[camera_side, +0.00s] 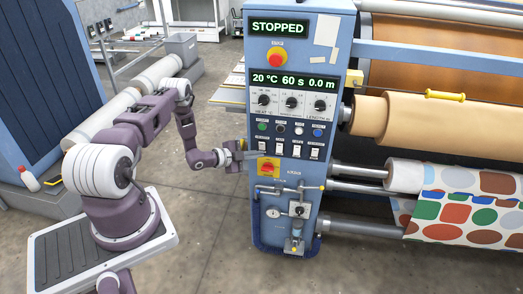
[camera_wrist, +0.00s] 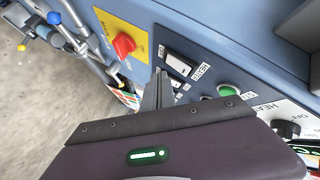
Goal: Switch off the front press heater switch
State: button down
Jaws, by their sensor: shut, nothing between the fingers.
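The blue control column (camera_side: 300,110) carries a row of rocker switches below its round buttons. The leftmost rocker switch (camera_side: 263,144) is closest to my gripper (camera_side: 240,150), which points at the column's left edge. In the wrist view a black-framed rocker switch (camera_wrist: 180,62) with a pale rocker shows beside a partly legible label that seems to read heater. My gripper's fingers (camera_wrist: 158,88) are together and empty, in front of the panel near this switch. I cannot tell whether they touch it. The switch positions are too small to read.
A red rotary switch on a yellow plate (camera_side: 268,169) sits just below the rocker row. A green button (camera_side: 262,126) and dials lie above. A red emergency button (camera_side: 277,58) is near the top, under a STOPPED display (camera_side: 278,28).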

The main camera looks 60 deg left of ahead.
jog(key=shift+s+d+r, duration=0.2)
jog(key=shift+s+d, duration=0.65)
jog(key=shift+s+d+r, duration=0.15)
jog(key=shift+s+d, duration=0.7)
